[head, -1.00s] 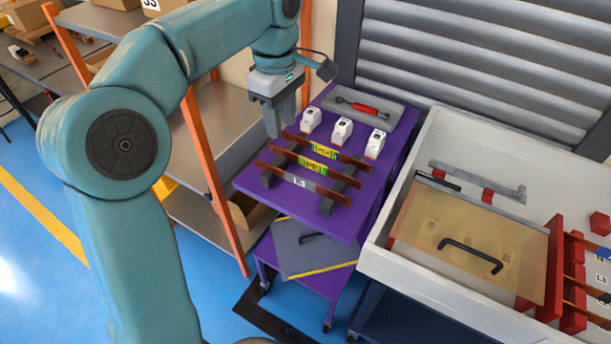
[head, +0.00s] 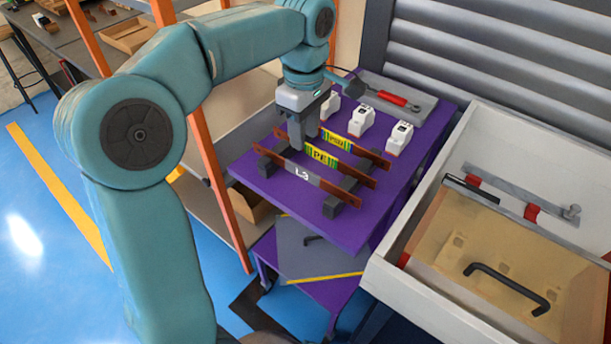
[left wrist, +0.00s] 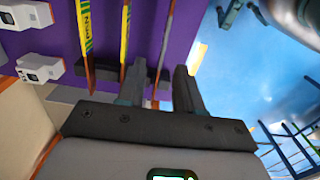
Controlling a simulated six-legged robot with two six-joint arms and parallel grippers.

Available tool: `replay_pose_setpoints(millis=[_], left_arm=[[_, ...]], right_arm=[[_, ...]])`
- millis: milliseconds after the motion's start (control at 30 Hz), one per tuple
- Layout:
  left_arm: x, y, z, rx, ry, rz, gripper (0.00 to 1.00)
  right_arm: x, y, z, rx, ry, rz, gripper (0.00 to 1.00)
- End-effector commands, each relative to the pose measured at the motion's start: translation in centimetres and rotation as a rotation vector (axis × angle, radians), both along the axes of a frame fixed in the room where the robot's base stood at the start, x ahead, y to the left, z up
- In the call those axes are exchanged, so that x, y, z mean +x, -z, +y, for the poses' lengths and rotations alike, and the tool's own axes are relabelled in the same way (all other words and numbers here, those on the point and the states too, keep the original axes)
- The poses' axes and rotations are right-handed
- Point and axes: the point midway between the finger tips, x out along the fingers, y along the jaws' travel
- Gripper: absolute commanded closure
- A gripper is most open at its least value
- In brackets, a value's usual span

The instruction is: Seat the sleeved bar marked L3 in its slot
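My left gripper (head: 302,143) is just above the bars, pointing down, close to the L3 bar. In the left wrist view its two fingers (left wrist: 160,88) are apart, with the L3 bar seen between them; contact cannot be told. My right gripper is not in view. No slot for L3 can be made out now.
Two yellow-green bars, one marked PE (head: 320,156), lie behind L3. Several white blocks (head: 362,121) and a red-handled tool (head: 392,98) are farther back on the purple table (head: 262,190). A white-walled box (head: 400,300) with a black-handled panel (head: 505,285) stands right.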

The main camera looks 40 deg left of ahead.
Motion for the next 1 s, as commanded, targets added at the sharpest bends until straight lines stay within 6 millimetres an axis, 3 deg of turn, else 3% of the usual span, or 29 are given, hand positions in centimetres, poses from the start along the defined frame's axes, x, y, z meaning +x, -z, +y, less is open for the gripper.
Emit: replay_pose_setpoints(millis=[100,367,600,933,967,1000], left_arm=[[-0.2,2.7,0.0,0.000,-0.001,0.002,0.65],[0.0,5.0,0.0,0.000,-0.001,0.000,0.65],[-0.3,8.8,-0.1,0.000,0.000,0.002,0.65],[-0.2,9.7,-0.1,0.000,0.000,-0.002,0.65],[-0.2,9.7,-0.1,0.000,0.000,-0.002,0.68],[-0.2,9.7,-0.1,0.000,0.000,-0.001,0.81]], right_arm=[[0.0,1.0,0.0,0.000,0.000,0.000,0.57],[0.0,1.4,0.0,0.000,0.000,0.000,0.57],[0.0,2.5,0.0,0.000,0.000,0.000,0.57],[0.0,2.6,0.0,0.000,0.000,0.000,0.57],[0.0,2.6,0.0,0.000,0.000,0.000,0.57],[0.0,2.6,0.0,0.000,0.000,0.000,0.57]])
